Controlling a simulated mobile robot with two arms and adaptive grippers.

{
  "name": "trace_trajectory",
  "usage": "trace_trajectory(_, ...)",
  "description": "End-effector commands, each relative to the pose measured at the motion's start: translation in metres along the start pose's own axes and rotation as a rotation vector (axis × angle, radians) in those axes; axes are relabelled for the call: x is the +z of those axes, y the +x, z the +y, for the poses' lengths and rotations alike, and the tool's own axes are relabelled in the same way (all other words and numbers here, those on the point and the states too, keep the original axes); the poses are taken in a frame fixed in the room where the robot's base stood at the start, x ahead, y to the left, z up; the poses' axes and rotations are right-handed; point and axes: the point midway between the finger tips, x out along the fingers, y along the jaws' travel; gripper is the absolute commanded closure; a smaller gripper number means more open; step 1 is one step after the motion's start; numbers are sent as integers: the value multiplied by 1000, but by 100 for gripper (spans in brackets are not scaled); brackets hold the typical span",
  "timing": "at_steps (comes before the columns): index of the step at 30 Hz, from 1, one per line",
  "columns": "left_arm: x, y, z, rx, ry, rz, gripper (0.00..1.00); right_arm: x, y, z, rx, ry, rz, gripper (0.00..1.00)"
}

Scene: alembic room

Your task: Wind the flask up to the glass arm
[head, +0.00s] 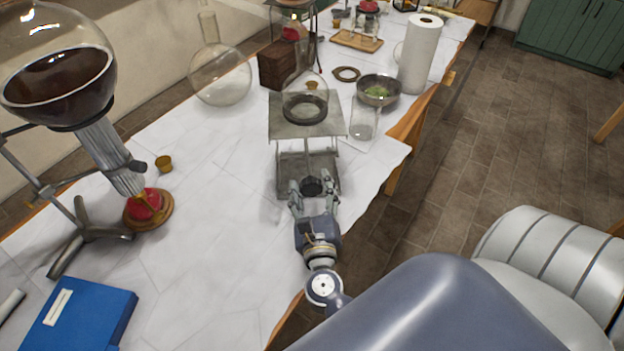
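A clear round-bottomed flask (305,88) sits upright in a dark ring on top of a grey metal lab jack (276,127). The jack's plate stands raised above its base, and a dark round knob (312,187) is at its near side. My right gripper (313,192) is at this knob with one finger on each side. Its fingers look spread, with gaps beside the knob; contact is unclear. I cannot clearly pick out the glass arm above the flask. My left gripper is out of view.
A large glass vessel of dark liquid (60,85) stands on the left, near a red burner (147,207). A blue book (78,318) lies at front left. A glass beaker (364,125), bowl (379,90) and paper roll (420,55) stand beyond the jack. The table's right edge is close.

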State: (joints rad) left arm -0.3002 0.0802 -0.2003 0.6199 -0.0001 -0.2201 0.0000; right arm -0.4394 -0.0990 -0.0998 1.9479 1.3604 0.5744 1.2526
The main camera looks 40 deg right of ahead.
Motion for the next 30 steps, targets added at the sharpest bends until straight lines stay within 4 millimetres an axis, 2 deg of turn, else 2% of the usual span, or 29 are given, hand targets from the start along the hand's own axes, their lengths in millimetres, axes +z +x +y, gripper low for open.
trace_trajectory(10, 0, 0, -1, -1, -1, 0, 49, 1, -1, 0, 0, -1, -2, 36)
trace_trajectory(14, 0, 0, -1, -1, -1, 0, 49, 0, -11, 1, 3, -1, -1, 36)
trace_trajectory(24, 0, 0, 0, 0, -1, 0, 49, 0, -80, 0, 3, -3, 1, 36)
trace_trajectory(30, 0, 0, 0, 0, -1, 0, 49, 0, -110, 0, 2, -2, 0, 36)
